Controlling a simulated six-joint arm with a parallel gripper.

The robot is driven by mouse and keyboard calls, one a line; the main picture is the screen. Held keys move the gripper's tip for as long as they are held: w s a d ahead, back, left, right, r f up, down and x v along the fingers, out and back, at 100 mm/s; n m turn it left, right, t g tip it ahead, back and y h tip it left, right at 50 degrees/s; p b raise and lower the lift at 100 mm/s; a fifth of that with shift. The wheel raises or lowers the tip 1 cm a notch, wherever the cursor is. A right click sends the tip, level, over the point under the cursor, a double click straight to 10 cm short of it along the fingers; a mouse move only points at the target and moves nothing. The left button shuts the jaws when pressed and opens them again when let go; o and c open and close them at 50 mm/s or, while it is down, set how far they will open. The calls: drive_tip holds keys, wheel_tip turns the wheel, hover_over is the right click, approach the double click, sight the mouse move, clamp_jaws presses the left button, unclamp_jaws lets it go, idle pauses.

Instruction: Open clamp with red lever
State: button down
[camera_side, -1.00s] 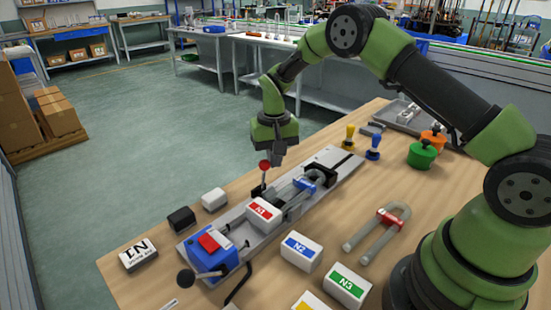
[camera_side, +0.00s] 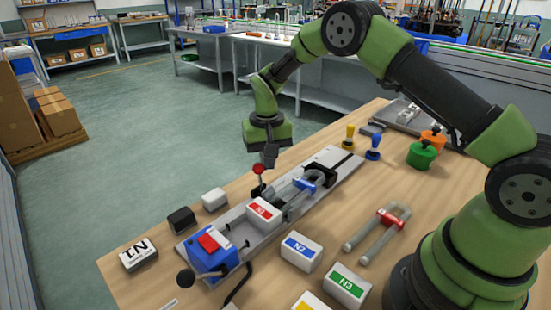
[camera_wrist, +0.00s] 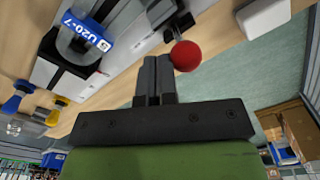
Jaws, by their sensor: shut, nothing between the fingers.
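The red lever knob (camera_side: 258,169) stands up at the far-left edge of the grey fixture plate (camera_side: 325,159). It also shows in the wrist view (camera_wrist: 186,56), just right of the fingertips. My gripper (camera_side: 269,160) is shut and empty, pointing down beside the knob. In the wrist view the shut fingers (camera_wrist: 155,70) look very close to the ball; I cannot tell whether they touch it. The clamp's jaws are partly hidden.
On the plate sit a red-labelled block (camera_side: 264,212) and a blue unit (camera_side: 209,254). Stamps and round pots stand behind. Bare wood lies between.

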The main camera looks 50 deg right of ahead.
drive_tip(key=shift+a+f, duration=0.1)
drive_tip(key=shift+a, duration=0.35)
drive_tip(key=shift+d, duration=0.65)
wheel_tip(320, 180, up, 8)
idle(0.4)
